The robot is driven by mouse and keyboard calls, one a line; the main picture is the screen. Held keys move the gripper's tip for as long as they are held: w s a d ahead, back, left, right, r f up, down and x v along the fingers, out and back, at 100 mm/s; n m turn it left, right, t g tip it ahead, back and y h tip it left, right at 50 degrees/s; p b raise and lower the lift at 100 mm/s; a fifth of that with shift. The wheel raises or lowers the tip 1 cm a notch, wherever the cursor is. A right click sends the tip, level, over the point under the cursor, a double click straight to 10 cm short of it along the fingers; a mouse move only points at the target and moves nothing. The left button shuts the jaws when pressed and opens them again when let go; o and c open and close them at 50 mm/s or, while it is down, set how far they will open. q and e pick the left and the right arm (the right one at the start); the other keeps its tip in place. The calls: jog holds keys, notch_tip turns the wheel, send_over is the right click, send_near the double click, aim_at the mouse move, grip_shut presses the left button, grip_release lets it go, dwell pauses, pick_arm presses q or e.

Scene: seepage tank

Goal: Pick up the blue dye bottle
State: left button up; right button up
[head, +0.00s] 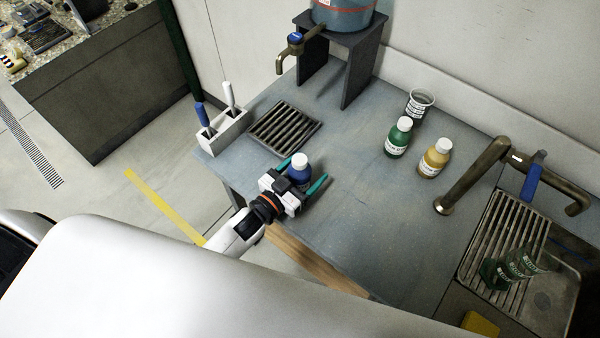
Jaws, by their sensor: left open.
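The blue dye bottle (299,171), with a white cap, stands upright on the grey bench top near its front left edge. My left gripper (304,176) reaches in from the front with its two teal fingers apart, one on each side of the blue bottle. The gripper body hides the bottle's lower front. I cannot tell whether either finger touches it. My right gripper is not in view.
A green bottle (398,138) and a yellow bottle (434,158) stand to the right, near a beaker (419,103). A slotted drain grate (285,129) and a white holder (222,131) lie behind left. A brass faucet (475,172) stands right. The bench middle is clear.

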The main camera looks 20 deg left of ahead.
pick_arm(q)
jog(key=shift+c, duration=0.9)
jog(key=c, duration=1)
jog(key=shift+o, duration=0.2)
